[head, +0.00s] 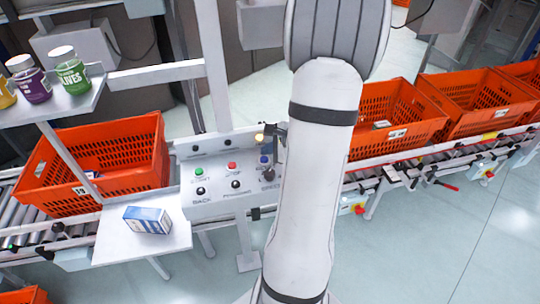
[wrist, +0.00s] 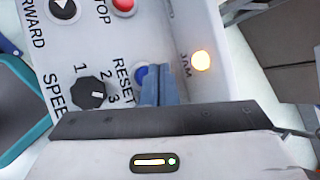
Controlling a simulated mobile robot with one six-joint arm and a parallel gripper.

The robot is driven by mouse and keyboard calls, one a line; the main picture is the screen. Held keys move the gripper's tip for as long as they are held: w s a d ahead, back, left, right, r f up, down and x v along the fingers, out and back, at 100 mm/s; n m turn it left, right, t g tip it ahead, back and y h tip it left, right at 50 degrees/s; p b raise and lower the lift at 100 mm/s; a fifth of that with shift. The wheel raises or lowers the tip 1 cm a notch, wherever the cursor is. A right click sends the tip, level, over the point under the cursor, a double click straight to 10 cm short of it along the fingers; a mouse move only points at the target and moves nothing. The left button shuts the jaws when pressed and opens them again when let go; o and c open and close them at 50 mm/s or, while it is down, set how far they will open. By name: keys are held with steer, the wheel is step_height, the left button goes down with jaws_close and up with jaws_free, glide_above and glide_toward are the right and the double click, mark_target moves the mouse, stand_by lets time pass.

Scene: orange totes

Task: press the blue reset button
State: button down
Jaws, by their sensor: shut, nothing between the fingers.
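The blue reset button (wrist: 140,75) is on the pale control panel, beside the word RESET. It is partly hidden by my gripper (wrist: 160,72), whose two fingers are shut together with nothing between them. The fingertips are at the button's right edge in the wrist view; I cannot tell whether they touch it. In the head view the blue button (head: 264,160) shows at the panel's right side, and my arm hides the area just right of it.
The control panel (head: 220,208) also carries a red stop button (head: 232,166), a green start button (head: 199,172), black knobs and a lit yellow lamp (wrist: 201,61). A speed dial (wrist: 91,94) is close to the fingers. Orange totes (head: 120,150) stand on conveyors on both sides.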

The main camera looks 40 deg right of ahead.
mark_target(267, 160)
steer(key=shift+f, duration=0.15)
stand_by(0.3)
steer(key=shift+w+a+f+b, duration=0.1)
steer(key=shift+f+b, duration=0.3)
steer(key=shift+b, duration=0.4)
steer(key=shift+f+b, duration=0.4)
steer(key=shift+b, duration=0.15)
stand_by(0.6)
steer(key=shift+r+p, duration=0.55)
steer(key=shift+r, duration=0.35)
steer(key=shift+r, duration=0.1)
step_height(267, 160, up, 5)
steer(key=p, duration=0.3)
stand_by(0.5)
